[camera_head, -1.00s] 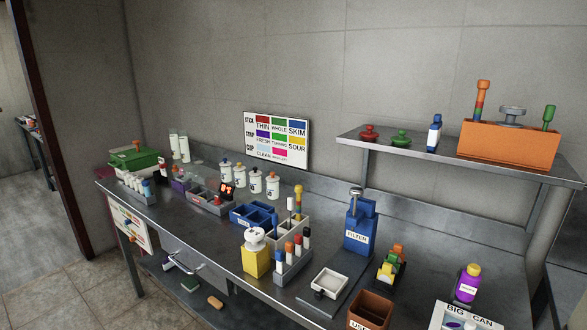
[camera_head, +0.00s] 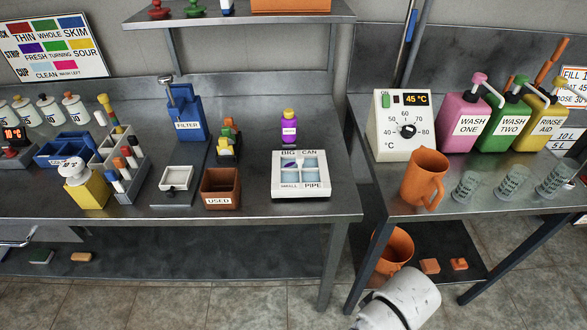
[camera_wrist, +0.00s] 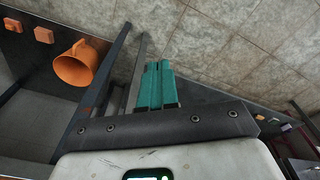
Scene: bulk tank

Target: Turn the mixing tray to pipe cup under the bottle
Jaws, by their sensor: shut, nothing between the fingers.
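The mixing tray (camera_head: 301,189) is a white square tray with four light blue wells, lying at the right end of the steel bench. Its rear edge reads BIG and CAN, its front edge SMALL and PIPE. A dark object lies in the rear left well. The purple bottle (camera_head: 289,126) with a yellow cap stands upright just behind the tray. My gripper shows in the wrist view (camera_wrist: 156,66), its teal fingers together and empty, over the floor. In the head view only a white part of my arm shows, low in front of the gap between the benches.
A brown USED bin (camera_head: 220,187) stands left of the tray, with the blue FILTER unit (camera_head: 187,112) behind. The right bench holds an orange jug (camera_head: 425,178), a temperature box (camera_head: 402,125) and wash bottles. An orange bucket (camera_head: 390,250) is on the lower shelf.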

